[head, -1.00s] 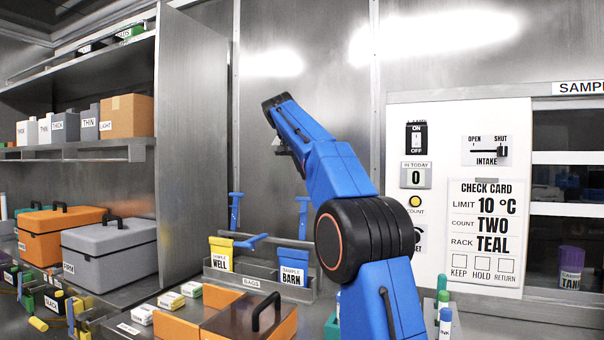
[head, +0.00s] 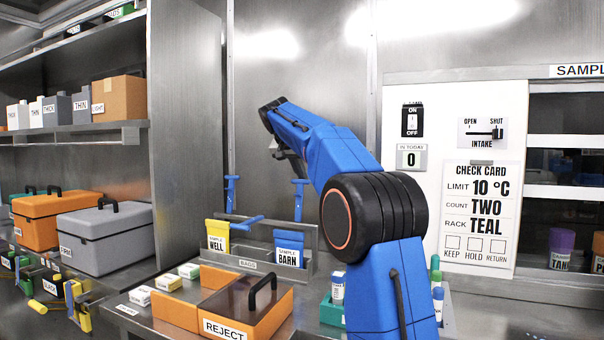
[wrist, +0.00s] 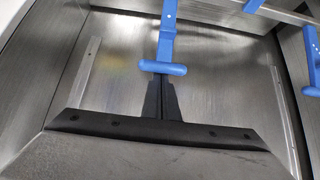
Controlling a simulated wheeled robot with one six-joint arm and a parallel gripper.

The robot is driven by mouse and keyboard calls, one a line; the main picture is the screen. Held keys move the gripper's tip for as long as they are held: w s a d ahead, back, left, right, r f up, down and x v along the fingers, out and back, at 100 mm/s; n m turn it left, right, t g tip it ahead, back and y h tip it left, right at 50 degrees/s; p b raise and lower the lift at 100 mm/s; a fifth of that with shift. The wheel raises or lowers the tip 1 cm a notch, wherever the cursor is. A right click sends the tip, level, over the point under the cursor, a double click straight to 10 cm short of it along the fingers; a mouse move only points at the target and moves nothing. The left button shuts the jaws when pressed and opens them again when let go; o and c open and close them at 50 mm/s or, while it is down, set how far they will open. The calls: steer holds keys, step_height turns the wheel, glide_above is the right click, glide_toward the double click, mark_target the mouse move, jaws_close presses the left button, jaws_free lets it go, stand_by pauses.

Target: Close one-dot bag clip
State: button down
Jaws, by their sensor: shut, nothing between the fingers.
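The yellow SAMPLE WELL bag (head: 217,236) and the blue SAMPLE BARN bag (head: 289,248) stand in a grey rack at the back of the bench. Blue clip parts show there: one upright T-shaped piece (head: 231,204) behind the yellow bag, another (head: 300,200) behind the blue bag, and a slanted bar (head: 247,222) near the yellow bag's top. Contact cannot be told.
An orange REJECT box (head: 245,305) with a dark lid stands in front of the rack. Small white-topped boxes (head: 168,282) lie to its left. A steel partition (head: 186,130) rises left of the rack. A white control panel (head: 430,200) is behind my arm.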

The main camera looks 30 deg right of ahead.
steer(key=shift+s, duration=0.1)
steer(key=shift+s+a+r+t+h, duration=0.1)
steer(key=shift+s+a+t+h, duration=0.3)
steer(key=shift+a, duration=0.2)
steer(key=s+a+f+t+h, duration=0.6)
steer(key=s+a+f, duration=0.4)
steer(key=a+f, duration=0.3)
steer(key=shift+s+a+h, duration=0.4)
steer(key=shift+h, duration=0.5)
stand_by(0.5)
